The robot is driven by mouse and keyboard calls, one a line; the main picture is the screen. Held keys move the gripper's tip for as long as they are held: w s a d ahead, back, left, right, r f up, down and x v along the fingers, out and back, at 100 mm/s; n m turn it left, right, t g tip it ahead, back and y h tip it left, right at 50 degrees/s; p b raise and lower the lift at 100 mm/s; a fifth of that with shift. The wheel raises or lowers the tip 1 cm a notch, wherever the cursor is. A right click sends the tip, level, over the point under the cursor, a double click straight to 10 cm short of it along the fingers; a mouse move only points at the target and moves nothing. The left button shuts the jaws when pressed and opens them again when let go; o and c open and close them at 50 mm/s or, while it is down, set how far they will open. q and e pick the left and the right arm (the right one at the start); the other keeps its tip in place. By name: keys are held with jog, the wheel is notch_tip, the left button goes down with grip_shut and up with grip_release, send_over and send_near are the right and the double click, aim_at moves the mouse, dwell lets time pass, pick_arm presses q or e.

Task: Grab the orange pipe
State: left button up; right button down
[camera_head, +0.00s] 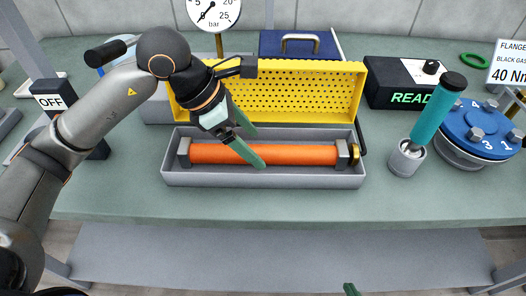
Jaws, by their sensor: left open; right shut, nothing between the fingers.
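The orange pipe (300,154) lies lengthwise in a grey tray (265,180) in the middle of the bench, with grey blocks at its two ends and a brass piece (354,153) at the right end. My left gripper (255,146) is open over the pipe, left of its right half. One green finger shows on the far side of the pipe and the other crosses in front of it. I cannot tell whether the fingers touch it. My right gripper (351,289) shows only as a green tip at the bottom edge; it is shut and empty.
A yellow perforated panel (300,90) stands right behind the tray, with a blue case (270,44) further back. To the right are a teal-handled tool in a grey cup (406,160), a blue flange (480,130) and a black READY box (400,85). The bench front is clear.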

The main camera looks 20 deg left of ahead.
aim_at(263, 154)
pick_arm(q)
jog(key=shift+x, duration=1.45)
jog(key=shift+w, duration=0.1)
jog(key=shift+c, duration=0.3)
grip_shut()
jog(key=shift+r, duration=0.1)
